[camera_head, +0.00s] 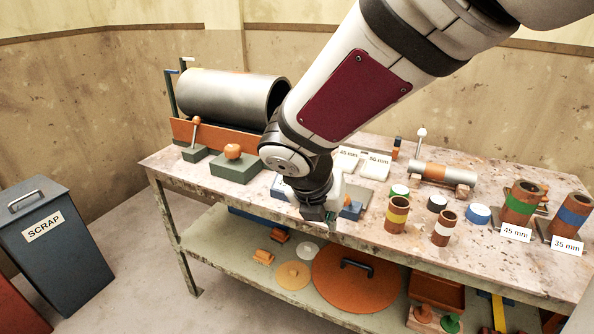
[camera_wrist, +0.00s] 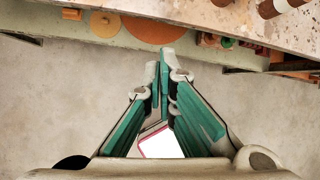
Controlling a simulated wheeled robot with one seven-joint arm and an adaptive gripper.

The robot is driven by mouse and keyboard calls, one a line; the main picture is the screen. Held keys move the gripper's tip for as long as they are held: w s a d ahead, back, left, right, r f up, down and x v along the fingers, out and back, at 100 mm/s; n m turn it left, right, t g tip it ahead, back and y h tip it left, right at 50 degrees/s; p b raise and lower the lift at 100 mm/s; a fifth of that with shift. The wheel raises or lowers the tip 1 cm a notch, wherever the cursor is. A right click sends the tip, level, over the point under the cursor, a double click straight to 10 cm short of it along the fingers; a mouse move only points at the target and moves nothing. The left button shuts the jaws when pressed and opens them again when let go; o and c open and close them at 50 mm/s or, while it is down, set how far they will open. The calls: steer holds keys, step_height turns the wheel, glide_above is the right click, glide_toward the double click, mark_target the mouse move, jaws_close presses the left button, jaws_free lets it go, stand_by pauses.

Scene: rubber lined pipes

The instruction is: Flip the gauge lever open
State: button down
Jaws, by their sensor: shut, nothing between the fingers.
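My gripper (camera_head: 318,214) is at the front edge of the bench, pointing down. In the wrist view its green-padded fingers (camera_wrist: 164,62) are shut with their tips together and nothing held. No part is labelled as the gauge lever. One upright lever with an orange handle (camera_head: 195,133) stands on a green block by the large grey pipe, at the left back. Another upright lever with a pale knob (camera_head: 421,140) stands by a small silver cylinder (camera_head: 431,171) at the right back. My gripper is apart from both. Neither lever shows in the wrist view.
The bench (camera_head: 215,203) also holds the large pipe (camera_head: 225,95), a green block with an orange knob (camera_head: 233,160), and several rusty pipes with coloured bands (camera_head: 397,214). An orange disc (camera_head: 355,280) lies on the lower shelf. A scrap bin (camera_head: 55,245) stands at left.

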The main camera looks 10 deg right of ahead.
mark_target(347, 200)
steer(key=shift+f, duration=0.1)
steer(key=b+x, duration=0.4)
steer(key=x, duration=0.6)
steer(key=w+r, duration=0.1)
steer(key=w+d+r+p, duration=0.1)
steer(key=r, duration=0.1)
steer(key=shift+w+r, duration=0.1)
steer(key=shift+w, duration=0.15)
steer(key=shift+r+p, duration=0.15)
steer(key=shift+p, duration=0.25)
steer(key=shift+d+r+g+p, duration=0.1)
steer(key=shift+r+g+p, duration=0.15)
steer(key=shift+p, duration=0.45)
